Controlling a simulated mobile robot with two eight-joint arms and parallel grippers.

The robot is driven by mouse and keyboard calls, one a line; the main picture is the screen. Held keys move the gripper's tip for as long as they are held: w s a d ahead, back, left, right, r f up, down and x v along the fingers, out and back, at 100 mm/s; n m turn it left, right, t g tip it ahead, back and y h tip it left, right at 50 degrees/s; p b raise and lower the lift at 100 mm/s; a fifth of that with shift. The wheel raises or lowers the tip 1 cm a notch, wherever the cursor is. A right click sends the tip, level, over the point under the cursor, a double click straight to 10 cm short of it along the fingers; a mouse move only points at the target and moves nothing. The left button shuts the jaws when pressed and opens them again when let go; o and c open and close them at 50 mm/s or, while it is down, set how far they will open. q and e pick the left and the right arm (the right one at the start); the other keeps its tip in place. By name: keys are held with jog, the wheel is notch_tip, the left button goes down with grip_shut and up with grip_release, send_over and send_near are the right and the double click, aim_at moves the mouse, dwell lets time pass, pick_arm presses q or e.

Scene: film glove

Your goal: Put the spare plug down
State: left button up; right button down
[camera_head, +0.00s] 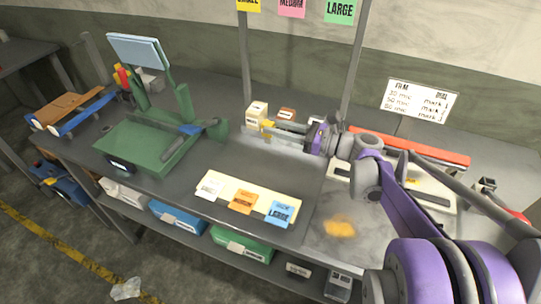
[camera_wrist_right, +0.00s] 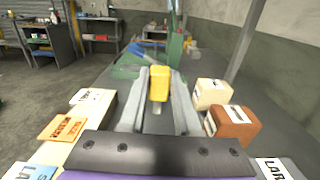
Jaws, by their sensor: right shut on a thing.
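A small yellow piece, which looks like the spare plug (camera_head: 267,125), is between the fingertips of my right gripper (camera_head: 272,131). In the right wrist view the yellow plug (camera_wrist_right: 159,78) stands up between the two grey fingers of the right gripper (camera_wrist_right: 158,105), with a paler lower part. The gripper is shut on it, over the bench left of centre. I cannot tell whether the plug touches the bench. My left gripper is not in view.
Cream (camera_head: 257,110) and brown (camera_head: 286,114) blocks stand close behind the gripper. A green machine (camera_head: 140,145) is to the left. A cream board (camera_head: 225,186) with size cards lies in front. Grey bench between the machine and the board is clear.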

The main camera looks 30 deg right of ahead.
jog(key=shift+s+f+b, duration=0.1)
jog(key=shift+f+b, duration=0.65)
jog(key=shift+f, duration=4.1)
jog(key=shift+a, duration=0.1)
jog(key=shift+f, duration=0.15)
jog(key=c, duration=0.6)
grip_release()
jog(key=v, duration=1.2)
jog(key=shift+r, duration=0.2)
